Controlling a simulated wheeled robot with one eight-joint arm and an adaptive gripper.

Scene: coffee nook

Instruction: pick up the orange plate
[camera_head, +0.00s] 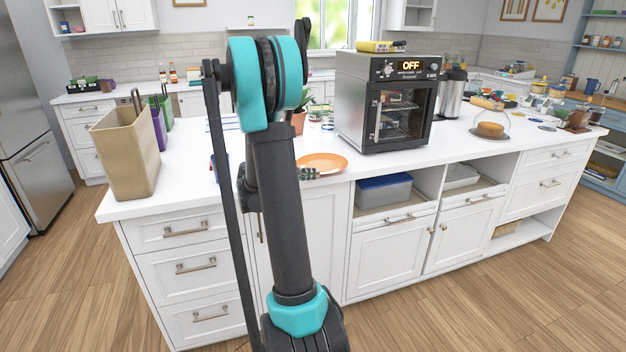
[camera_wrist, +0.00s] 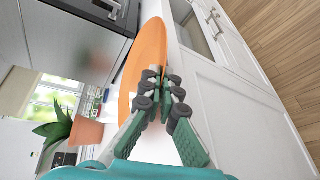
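The orange plate (camera_head: 325,161) is at the front edge of the white island counter, left of the oven. In the wrist view the plate (camera_wrist: 148,50) reaches past the fingertips. My gripper (camera_head: 311,174) is at the plate's near rim, partly hidden behind my arm in the head view. In the wrist view the gripper (camera_wrist: 162,80) has its fingertips close together, one on each side of the rim, and looks shut on it. I cannot tell whether the plate is lifted off the counter.
A countertop oven (camera_head: 387,100) stands right of the plate. A potted plant (camera_head: 299,118) is behind it. A tan bin (camera_head: 127,150) stands at the counter's left end. Cabinet fronts and open shelves lie below the counter edge; a blue-lidded box (camera_head: 384,191) sits on one.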

